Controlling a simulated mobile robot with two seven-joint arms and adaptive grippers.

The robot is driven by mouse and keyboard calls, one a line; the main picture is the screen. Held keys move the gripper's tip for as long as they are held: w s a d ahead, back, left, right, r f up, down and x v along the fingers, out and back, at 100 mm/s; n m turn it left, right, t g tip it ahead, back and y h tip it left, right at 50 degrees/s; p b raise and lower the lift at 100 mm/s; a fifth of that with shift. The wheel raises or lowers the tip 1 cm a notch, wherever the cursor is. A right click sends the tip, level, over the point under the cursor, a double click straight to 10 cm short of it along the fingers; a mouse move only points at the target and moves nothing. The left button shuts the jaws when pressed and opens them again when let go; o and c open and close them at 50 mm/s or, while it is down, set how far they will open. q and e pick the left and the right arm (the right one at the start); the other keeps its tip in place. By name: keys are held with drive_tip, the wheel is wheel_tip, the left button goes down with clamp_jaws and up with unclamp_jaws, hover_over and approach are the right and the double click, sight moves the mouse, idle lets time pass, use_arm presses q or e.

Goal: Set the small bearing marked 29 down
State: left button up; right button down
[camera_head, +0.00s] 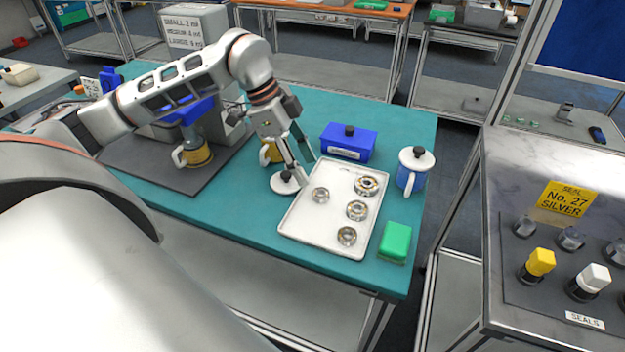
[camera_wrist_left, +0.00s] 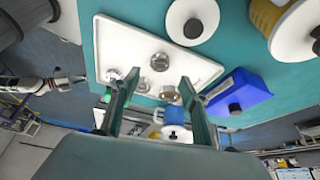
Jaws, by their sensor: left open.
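The small bearing (camera_head: 321,195) lies flat on the left part of the white tray (camera_head: 300,225); its marking is too small to read. It also shows in the left wrist view (camera_wrist_left: 160,62), beyond the fingers. My left gripper (camera_head: 303,168) is open above the tray's far left side, close behind the bearing, with nothing between its fingers. In the left wrist view its two fingers (camera_wrist_left: 158,80) stand apart. Several other bearings lie in a row along the tray's right side. What looks like my right arm's end (camera_wrist_left: 70,82) shows small at the left of the wrist view.
A blue box (camera_head: 347,145) stands behind the tray, a blue mug with a white lid (camera_head: 412,172) to its right, and a green block (camera_head: 395,241) at its front right. A white round lid (camera_head: 284,183) sits left of the tray. The teal front table strip is clear.

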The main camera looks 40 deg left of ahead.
use_arm(q)
drive_tip(key=v, duration=0.5)
drive_tip(key=shift+s, duration=0.1)
idle(0.5)
